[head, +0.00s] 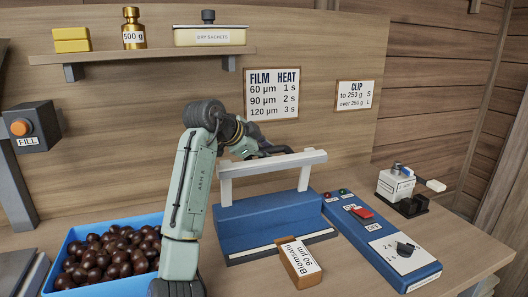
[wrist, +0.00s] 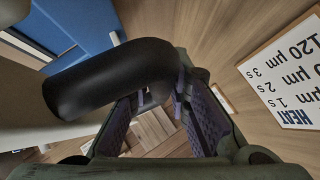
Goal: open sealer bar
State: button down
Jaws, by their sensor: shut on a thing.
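The sealer has a blue base (head: 262,218) and a pale sealer bar (head: 275,163) on two arms. The bar stands raised well above the base, with a clear gap beneath it. My gripper (head: 266,149) is behind the bar at its top. In the wrist view my gripper (wrist: 160,100) has its purple-padded fingers on either side of a thick black curved handle (wrist: 105,78) and is shut on it. In the head view the handle is mostly hidden by my gripper and the bar.
A brown block labelled 90 µm (head: 301,262) lies before the sealer. A blue control box (head: 385,245) with a red switch and dial stands right. A blue crate of chestnuts (head: 75,240) is left. A clip device (head: 398,184) stands back right. A wall chart (head: 271,93) hangs behind.

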jog(key=shift+r, duration=0.15)
jog(key=c, duration=1.5)
grip_release()
jog(key=v, duration=1.2)
